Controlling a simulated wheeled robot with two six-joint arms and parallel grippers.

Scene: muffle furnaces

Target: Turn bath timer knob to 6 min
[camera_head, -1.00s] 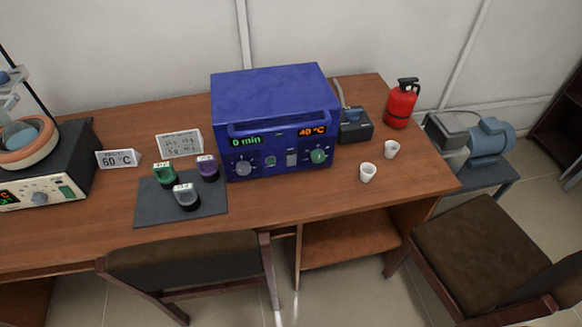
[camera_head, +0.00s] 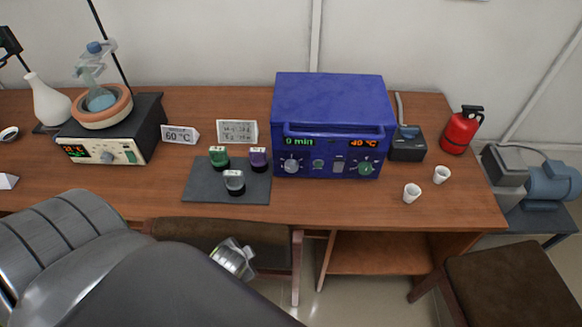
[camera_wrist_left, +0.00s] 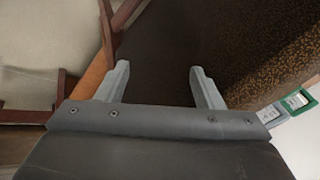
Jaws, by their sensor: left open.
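A blue box-shaped unit (camera_head: 330,105) stands on the desk. Its left display reads 0 min and its right display reads 40 °C. A light grey round knob (camera_head: 291,166) sits under the 0 min display and a green knob (camera_head: 365,168) under the 40 °C display. My left arm covers the lower left of the head view, in front of the desk, well short of the knobs; its fingers cannot be made out there. In the left wrist view my left gripper (camera_wrist_left: 158,70) is open and empty, with dark chair upholstery behind it. My right gripper is not in view.
A grey mat (camera_head: 200,193) with three capped containers lies left of the blue unit. Two white cups (camera_head: 412,193) and a red extinguisher (camera_head: 461,130) stand to its right. A heating bath (camera_head: 103,145) with a flask stands farther left. Chairs stand before the desk.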

